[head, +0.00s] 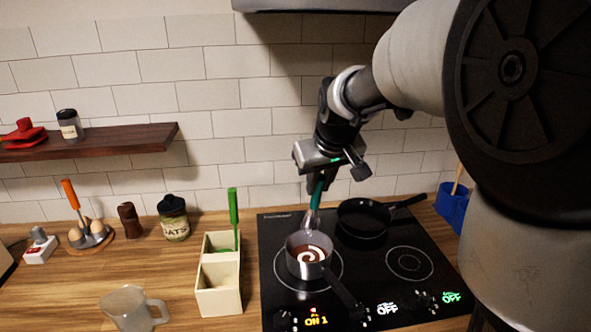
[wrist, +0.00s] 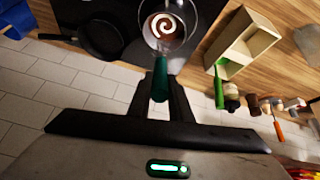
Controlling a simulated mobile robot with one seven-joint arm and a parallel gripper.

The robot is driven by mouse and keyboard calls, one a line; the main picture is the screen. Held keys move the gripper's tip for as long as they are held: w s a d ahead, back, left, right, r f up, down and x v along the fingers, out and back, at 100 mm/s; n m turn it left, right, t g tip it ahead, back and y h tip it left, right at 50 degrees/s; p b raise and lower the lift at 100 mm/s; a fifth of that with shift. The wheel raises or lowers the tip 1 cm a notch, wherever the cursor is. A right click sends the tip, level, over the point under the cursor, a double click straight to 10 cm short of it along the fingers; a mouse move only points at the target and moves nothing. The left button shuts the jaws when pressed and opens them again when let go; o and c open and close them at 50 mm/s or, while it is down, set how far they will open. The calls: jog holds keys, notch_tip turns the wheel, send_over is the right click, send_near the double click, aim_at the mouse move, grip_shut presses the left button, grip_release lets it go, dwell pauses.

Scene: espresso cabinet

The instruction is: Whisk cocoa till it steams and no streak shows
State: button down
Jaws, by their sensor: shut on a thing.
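The saucepan (head: 296,266) sits on the front left burner of the black hob, its handle pointing to the front right. It holds brown cocoa (head: 297,253) with a bold white swirl on its surface, also plain in the wrist view (wrist: 175,40). No steam is visible. My gripper (head: 325,172) is shut on the teal handle of the whisk (head: 317,192), seen also in the wrist view (wrist: 160,80). The whisk hangs down at the back of the saucepan. I cannot tell whether its wires touch the cocoa.
The hob display (head: 316,320) reads ON 1; the other two read OFF. A black frying pan (head: 363,217) stands behind the saucepan on the right. A cream divided box (head: 219,290) with a green-handled tool stands left of the hob, near a glass mug (head: 128,310).

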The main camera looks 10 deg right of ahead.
notch_tip(320, 180, down, 9)
jog(key=b, duration=0.6)
jog(key=shift+b, duration=0.35)
jog(key=shift+s, duration=0.1)
